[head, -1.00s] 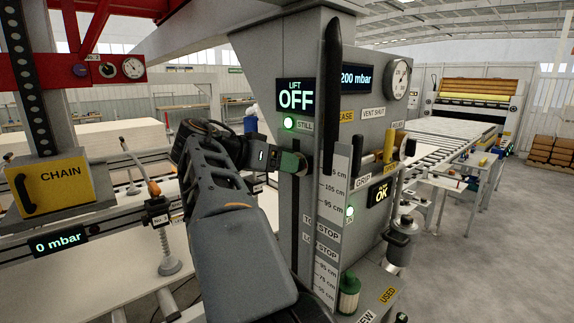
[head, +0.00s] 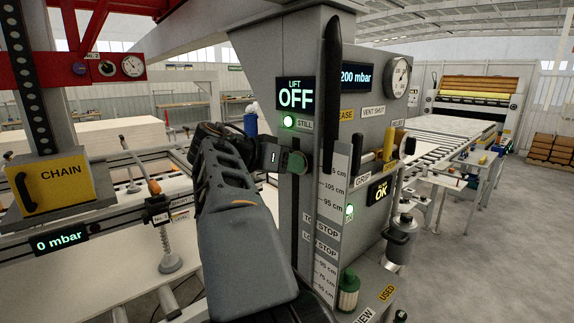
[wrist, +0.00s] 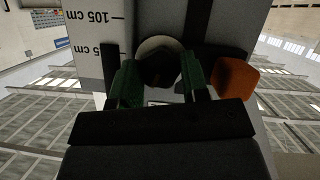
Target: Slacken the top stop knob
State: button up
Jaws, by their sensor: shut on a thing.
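The top stop knob (wrist: 160,70) shows in the wrist view as a dark round knob with a pale grey disc behind it. It sits between the green fingers of my gripper (wrist: 160,88), which are shut on it. An orange block (wrist: 238,78) is just right of the fingers. In the head view my gripper (head: 292,163) is at the column's dark vertical slot, below the LIFT OFF display (head: 296,95), and hides the knob. The height scale (head: 335,185) stands to its right. The scale also shows in the wrist view (wrist: 95,25).
The grey column (head: 310,45) carries a lit green STILL lamp (head: 288,121) and a long black bar (head: 331,90) near my gripper. Handles (head: 390,145) and an OK display (head: 380,190) are on its right face. The CHAIN box (head: 52,183) is far left. Open floor lies right.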

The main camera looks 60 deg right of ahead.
jog(key=shift+c, duration=1.4)
jog(key=shift+w, duration=0.1)
jog(key=shift+f+n+g, duration=0.1)
jog(key=shift+n+g, duration=1.4)
jog(key=shift+n, duration=0.9)
jog(key=o, duration=0.9)
jog(key=shift+w, duration=0.1)
